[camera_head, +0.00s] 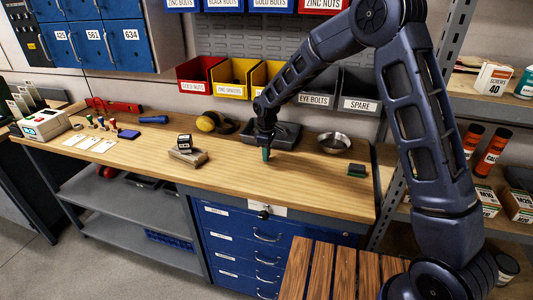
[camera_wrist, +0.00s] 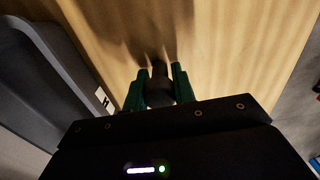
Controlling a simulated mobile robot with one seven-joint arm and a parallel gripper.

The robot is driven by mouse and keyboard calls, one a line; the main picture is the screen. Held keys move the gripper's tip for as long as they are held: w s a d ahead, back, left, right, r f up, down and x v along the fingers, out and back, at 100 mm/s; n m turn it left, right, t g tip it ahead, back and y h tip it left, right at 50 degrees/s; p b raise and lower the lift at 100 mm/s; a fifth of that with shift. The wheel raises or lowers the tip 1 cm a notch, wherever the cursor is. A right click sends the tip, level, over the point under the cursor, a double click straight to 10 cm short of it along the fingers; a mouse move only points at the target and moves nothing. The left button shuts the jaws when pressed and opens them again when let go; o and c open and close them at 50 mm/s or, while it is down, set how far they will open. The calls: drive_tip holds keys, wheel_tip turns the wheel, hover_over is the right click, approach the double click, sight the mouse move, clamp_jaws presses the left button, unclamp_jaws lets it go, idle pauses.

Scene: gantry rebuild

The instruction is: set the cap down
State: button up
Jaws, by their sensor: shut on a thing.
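My gripper (camera_head: 266,154) points down at the wooden bench top, just in front of a dark tray. In the wrist view its two green fingers (camera_wrist: 158,82) are shut on a small dark, rounded thing, which I take to be the cap (camera_wrist: 159,90). The cap sits between the fingers, its lower part hidden by my gripper body. In the head view the cap cannot be made out. Bare wood and finger shadows lie beyond the fingertips. I cannot tell whether the cap touches the bench.
The dark tray (camera_wrist: 40,75) lies close to my gripper. On the bench (camera_head: 225,180) stand a metal bowl (camera_head: 334,143) to the right, a green-and-dark block (camera_head: 357,170), and a wooden block (camera_head: 188,156) to the left. The bench front near my gripper is clear.

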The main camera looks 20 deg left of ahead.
drive_tip(key=shift+f, duration=0.15)
drive_tip(key=o, duration=1)
wheel_tip(320, 180, up, 12)
drive_tip(key=shift+f, duration=0.1)
drive_tip(key=shift+r, duration=0.3)
